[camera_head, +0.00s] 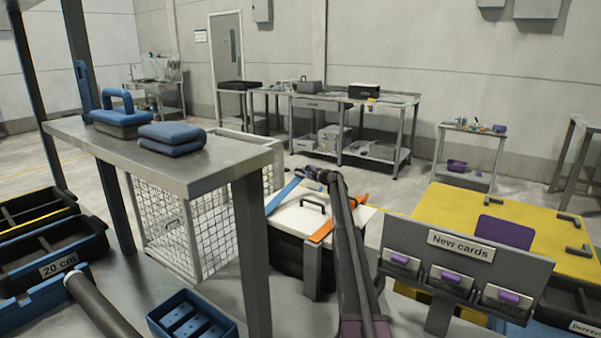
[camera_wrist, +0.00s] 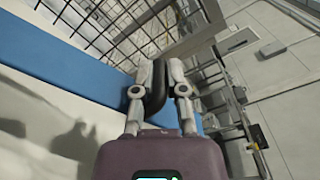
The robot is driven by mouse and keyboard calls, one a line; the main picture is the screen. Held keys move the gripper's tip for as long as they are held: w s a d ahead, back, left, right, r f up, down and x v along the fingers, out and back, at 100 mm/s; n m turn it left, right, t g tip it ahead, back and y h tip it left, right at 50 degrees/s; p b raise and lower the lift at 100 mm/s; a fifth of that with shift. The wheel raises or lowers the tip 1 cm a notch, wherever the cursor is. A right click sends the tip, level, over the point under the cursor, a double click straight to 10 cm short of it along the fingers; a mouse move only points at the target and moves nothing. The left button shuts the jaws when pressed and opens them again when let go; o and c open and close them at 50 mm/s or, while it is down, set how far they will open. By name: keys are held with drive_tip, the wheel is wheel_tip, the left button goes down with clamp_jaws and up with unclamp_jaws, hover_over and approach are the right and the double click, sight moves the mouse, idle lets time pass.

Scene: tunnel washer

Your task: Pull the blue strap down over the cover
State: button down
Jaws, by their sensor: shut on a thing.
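The blue strap (camera_head: 284,194) slants up from the left side of the white cover (camera_head: 296,218) toward my gripper (camera_head: 324,176). In the wrist view the blue strap (camera_wrist: 70,72) runs as a broad band behind the fingers. My gripper (camera_wrist: 160,88) is shut on a dark curved piece (camera_wrist: 156,95) at the strap; I cannot tell clearly how the two join. The cover lies on a dark box and has a black handle (camera_head: 313,204). An orange strap (camera_head: 327,229) crosses its right side. My arm hides part of the cover's right side.
A white wire cage (camera_head: 190,232) stands left of the cover, close to the strap, below a grey table (camera_head: 190,172). A panel labelled "New cards" (camera_head: 464,262) and a yellow table (camera_head: 530,232) stand at the right. Open floor lies behind the cover.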

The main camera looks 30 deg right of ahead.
drive_tip(key=shift+a, duration=0.1)
drive_tip(key=c, duration=0.7)
unclamp_jaws()
drive_tip(key=v, duration=0.7)
drive_tip(key=shift+s, duration=0.15)
